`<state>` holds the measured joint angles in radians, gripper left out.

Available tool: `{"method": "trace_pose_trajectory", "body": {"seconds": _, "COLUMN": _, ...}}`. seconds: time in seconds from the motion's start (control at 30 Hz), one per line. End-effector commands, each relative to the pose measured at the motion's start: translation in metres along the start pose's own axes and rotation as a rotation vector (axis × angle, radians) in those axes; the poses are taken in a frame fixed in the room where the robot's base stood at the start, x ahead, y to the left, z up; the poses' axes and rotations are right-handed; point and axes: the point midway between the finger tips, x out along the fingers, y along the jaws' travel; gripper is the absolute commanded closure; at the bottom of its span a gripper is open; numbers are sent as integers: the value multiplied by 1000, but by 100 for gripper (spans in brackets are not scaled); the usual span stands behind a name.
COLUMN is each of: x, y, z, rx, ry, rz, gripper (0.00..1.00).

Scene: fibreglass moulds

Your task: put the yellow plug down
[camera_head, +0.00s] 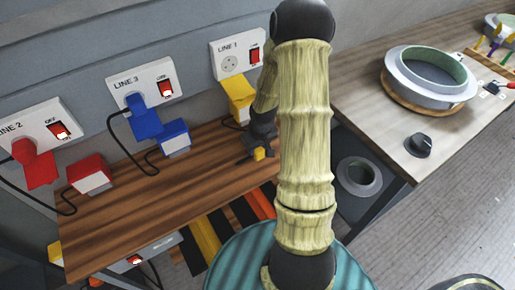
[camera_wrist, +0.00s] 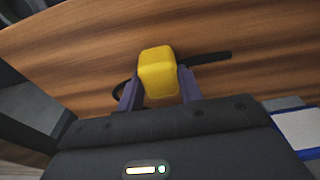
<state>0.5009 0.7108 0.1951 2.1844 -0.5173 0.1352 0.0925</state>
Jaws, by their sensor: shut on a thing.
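The yellow plug (camera_wrist: 158,72) is between the two fingers of my gripper (camera_wrist: 158,92) in the wrist view, and the gripper is shut on it. In the head view a small part of the yellow plug (camera_head: 259,154) shows below my dark gripper (camera_head: 256,150), over the right part of the wooden shelf (camera_head: 130,205). A dark cable shows beside the plug in the wrist view. I cannot tell whether the plug touches the wood.
The LINE 1 socket (camera_head: 229,65) is empty. A yellow box (camera_head: 238,95) stands below it. A blue plug (camera_head: 145,120) is in LINE 3, with a blue box (camera_head: 174,138) beside it. A red plug (camera_head: 36,165) is in LINE 2, near a red box (camera_head: 90,174). The shelf's front middle is clear.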

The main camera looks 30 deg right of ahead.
Motion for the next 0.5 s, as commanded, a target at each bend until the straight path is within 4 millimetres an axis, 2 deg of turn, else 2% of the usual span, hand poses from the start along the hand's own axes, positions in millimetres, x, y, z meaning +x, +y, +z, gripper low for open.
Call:
{"method": "trace_pose_trajectory", "body": {"seconds": 0.4, "x": 9, "y": 0, "z": 1, "rx": -2, "ry": 0, "rz": -1, "gripper": 91}}
{"method": "trace_pose_trajectory", "body": {"seconds": 0.43, "x": 9, "y": 0, "z": 1, "rx": -2, "ry": 0, "rz": -1, "gripper": 62}}
{"method": "trace_pose_trajectory", "body": {"seconds": 0.5, "x": 8, "y": 0, "z": 1, "rx": -1, "ry": 0, "rz": -1, "gripper": 48}}
